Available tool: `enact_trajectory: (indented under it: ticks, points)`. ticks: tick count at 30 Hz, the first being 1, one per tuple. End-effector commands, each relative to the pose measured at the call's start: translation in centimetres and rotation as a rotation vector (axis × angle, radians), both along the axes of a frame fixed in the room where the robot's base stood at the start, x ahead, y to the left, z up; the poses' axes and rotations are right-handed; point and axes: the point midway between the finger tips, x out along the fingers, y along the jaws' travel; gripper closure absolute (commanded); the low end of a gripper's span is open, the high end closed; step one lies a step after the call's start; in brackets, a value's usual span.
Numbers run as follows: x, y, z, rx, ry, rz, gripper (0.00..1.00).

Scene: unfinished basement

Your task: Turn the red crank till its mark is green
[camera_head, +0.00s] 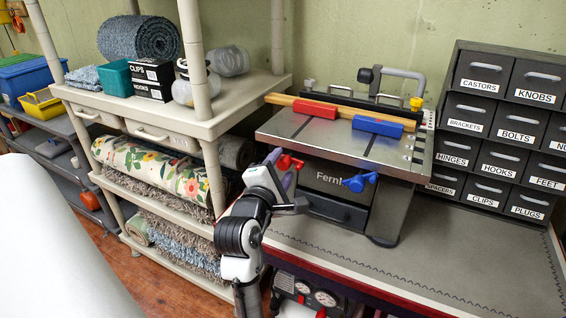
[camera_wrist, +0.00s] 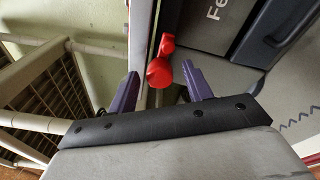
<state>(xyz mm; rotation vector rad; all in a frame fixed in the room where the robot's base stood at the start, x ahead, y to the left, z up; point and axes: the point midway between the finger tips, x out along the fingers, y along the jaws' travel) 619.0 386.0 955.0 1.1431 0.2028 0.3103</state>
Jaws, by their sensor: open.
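The red crank (camera_head: 290,163) sticks out from the left part of the front of the grey bench machine (camera_head: 330,182) and is partly covered by my gripper. My gripper (camera_head: 281,167) is open in front of it, with its purple fingers close to the crank. In the wrist view, the red crank (camera_wrist: 160,70) shows its rounded knob in the gap between the fingertips of my gripper (camera_wrist: 161,76). Whether either finger touches it I cannot tell. I cannot make out a colour mark in either view.
A blue crank (camera_head: 359,182) is on the same machine front, to the right. The machine stands on a grey workbench (camera_head: 440,250), clear at the front right. Labelled drawers (camera_head: 498,135) stand right. A cream shelf (camera_head: 240,105) with rolled rugs stands close on the left.

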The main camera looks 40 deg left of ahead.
Motion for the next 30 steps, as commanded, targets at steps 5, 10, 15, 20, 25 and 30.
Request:
enact_trajectory:
  ticks: [5, 10, 15, 20, 25, 30]
  points:
    - [1.27, 0.45, 0.03, 0.000, 0.000, -0.001, 0.50]
    - [1.45, 0.52, 0.00, 0.000, -0.001, 0.000, 0.50]
    - [1.42, 0.51, 0.00, 0.000, 0.000, 0.000, 0.55]
    - [1.40, 0.51, 0.00, 0.000, 0.000, 0.000, 0.76]
    - [1.39, 0.50, 0.01, 0.001, -0.001, 0.000, 0.94]
    - [1.41, 0.50, -0.01, 0.014, 0.003, 0.000, 0.94]
